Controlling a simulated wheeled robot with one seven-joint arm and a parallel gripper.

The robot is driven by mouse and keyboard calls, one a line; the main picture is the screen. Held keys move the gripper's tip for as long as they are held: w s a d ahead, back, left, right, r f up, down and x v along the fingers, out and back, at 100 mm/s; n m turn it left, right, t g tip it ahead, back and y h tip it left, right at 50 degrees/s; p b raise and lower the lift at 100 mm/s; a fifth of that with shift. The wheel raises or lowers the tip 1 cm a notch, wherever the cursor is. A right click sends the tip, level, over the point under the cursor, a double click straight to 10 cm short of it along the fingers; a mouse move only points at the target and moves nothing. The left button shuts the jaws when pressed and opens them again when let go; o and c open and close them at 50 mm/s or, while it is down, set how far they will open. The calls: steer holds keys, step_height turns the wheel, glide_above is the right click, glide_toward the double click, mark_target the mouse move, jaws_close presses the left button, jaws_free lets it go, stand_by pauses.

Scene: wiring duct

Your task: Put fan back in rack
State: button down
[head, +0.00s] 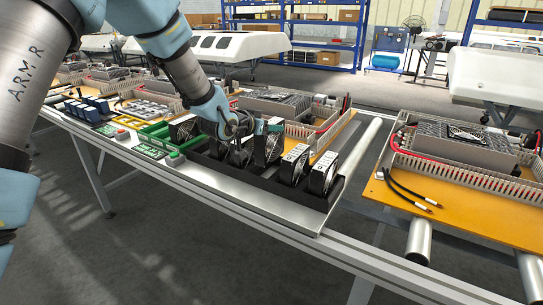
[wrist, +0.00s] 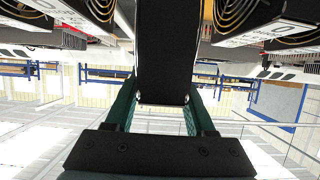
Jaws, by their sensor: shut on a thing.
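A black fan, seen edge-on in the wrist view (wrist: 164,50), is held between the teal fingers of my gripper (wrist: 162,100). In the head view my gripper (head: 238,122) points down over the black rack (head: 262,188), with the held fan (head: 236,156) below it, low among the other fans. Several other fans stand upright in the rack: one fan (head: 183,130) to the left, one (head: 268,142) just to the right, and others (head: 322,178) near the right end. Whether the held fan's lower edge is seated in a slot is hidden.
The rack lies on a metal tray (head: 300,215) at the bench's front edge. Green boards (head: 152,149) and blue parts (head: 95,105) lie to the left. Duct panels with wiring stand behind, and another orange panel (head: 470,218) is at right.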

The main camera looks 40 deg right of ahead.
mark_target(270, 146)
steer(key=shift+f+p, duration=0.65)
steer(key=shift+f, duration=2.6)
steer(key=shift+f, duration=0.2)
steer(key=shift+c, duration=1.2)
jaws_free()
